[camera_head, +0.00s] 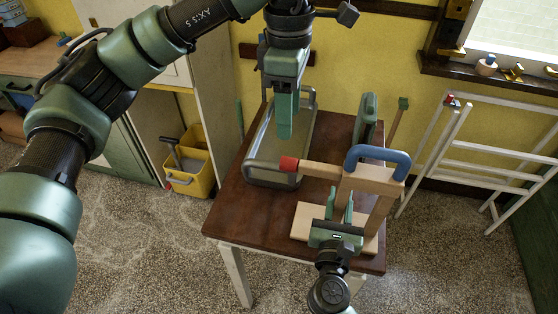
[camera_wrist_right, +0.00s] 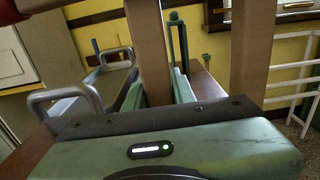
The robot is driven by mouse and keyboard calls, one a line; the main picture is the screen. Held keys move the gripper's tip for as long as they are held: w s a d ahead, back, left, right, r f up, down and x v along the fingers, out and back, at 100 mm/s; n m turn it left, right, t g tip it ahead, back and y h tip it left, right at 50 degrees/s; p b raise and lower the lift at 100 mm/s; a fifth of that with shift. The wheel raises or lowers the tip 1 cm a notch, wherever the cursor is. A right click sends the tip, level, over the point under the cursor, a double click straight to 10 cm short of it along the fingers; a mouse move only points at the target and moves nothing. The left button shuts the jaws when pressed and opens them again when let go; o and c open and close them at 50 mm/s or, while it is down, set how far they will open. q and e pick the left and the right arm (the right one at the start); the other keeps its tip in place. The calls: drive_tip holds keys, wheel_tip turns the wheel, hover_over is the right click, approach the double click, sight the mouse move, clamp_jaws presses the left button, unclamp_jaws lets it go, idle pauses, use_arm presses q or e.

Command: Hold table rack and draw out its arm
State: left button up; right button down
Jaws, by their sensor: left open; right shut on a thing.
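The wooden table rack (camera_head: 362,181) stands on the brown table (camera_head: 231,208). It has a pale base, upright posts and a blue curved handle (camera_head: 378,154). Its arm (camera_head: 318,170) points left and ends in a red tip (camera_head: 288,164). My right gripper (camera_head: 341,196) is shut on a wooden post of the rack, low near the base; the post (camera_wrist_right: 148,50) shows between its fingers in the right wrist view. My left gripper (camera_head: 285,130) points down above and behind the red tip, in front of the tray in the picture. It is open and seems empty; its finger gap is hidden edge-on.
A grey metal tray (camera_head: 263,180) with end handles lies on the table behind the arm. A green upright object (camera_head: 367,115) stands behind the rack. A white drying rack (camera_head: 470,150) is at the right, a yellow bin (camera_head: 190,183) on the floor at the left. The table's front left is clear.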

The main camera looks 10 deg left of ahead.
sight(286, 158)
use_arm(q)
wheel_tip(286, 158, down, 12)
drive_tip(key=shift+a+r, duration=0.1)
drive_tip(key=shift+a, duration=0.05)
idle(0.6)
drive_tip(key=c, duration=1.2)
clamp_jaws()
use_arm(e)
drive_tip(key=c, duration=1.8)
unclamp_jaws()
use_arm(q)
drive_tip(key=shift+w, duration=0.1)
use_arm(e)
clamp_jaws()
